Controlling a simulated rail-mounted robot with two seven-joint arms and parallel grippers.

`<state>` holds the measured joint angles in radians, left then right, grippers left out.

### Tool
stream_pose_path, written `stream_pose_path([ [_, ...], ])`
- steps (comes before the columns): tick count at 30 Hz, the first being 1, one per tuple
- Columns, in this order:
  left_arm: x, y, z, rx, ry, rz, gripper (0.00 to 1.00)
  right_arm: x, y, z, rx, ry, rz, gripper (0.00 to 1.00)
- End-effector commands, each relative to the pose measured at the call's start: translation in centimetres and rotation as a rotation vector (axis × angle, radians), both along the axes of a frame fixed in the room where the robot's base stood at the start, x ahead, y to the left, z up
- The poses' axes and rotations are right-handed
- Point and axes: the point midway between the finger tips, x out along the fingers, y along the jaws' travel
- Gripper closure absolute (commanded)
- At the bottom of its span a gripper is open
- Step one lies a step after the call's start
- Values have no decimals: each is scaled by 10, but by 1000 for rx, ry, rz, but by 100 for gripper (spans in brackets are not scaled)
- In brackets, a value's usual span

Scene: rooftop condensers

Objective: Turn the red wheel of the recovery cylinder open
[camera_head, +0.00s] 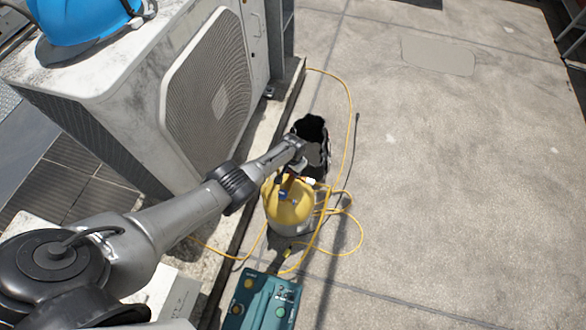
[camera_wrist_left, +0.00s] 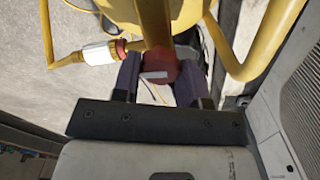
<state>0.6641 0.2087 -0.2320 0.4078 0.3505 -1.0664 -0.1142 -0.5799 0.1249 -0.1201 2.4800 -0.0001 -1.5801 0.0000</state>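The recovery cylinder (camera_head: 289,205) stands upright on the roof, with a yellow top and a pale lower body. My left arm reaches over it from the left. My left gripper (camera_wrist_left: 158,78) is at the valve on top of the cylinder. In the left wrist view the red wheel (camera_wrist_left: 160,66) sits between the two dark fingers, which appear to touch it on both sides. In the head view the wheel is hidden behind the gripper. A yellow hose with a white fitting (camera_wrist_left: 100,54) joins the valve beside the fingers. My right gripper is in neither view.
A condenser unit (camera_head: 140,90) stands at the left with a blue hard hat (camera_head: 85,18) on top. A black open bag (camera_head: 314,135) stands behind the cylinder. A teal machine (camera_head: 262,300) is in front. Yellow hoses loop around the cylinder. The concrete at right is clear.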

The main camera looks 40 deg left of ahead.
Motion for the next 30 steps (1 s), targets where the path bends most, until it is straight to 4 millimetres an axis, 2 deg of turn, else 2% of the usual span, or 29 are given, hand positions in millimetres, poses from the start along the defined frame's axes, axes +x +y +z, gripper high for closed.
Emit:
stream_pose_path([
  [1, 2, -1, 2, -1, -3, 0, 56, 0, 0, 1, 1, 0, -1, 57],
  [8, 1, 0, 1, -1, -2, -1, 35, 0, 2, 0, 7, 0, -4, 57],
  [17, 0, 0, 4, 0, -1, -1, 35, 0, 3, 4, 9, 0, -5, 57],
  [23, 0, 0, 28, 0, -3, -1, 35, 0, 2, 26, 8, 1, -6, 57],
  [30, 0, 0, 71, 0, -2, -1, 35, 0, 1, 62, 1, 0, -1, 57],
])
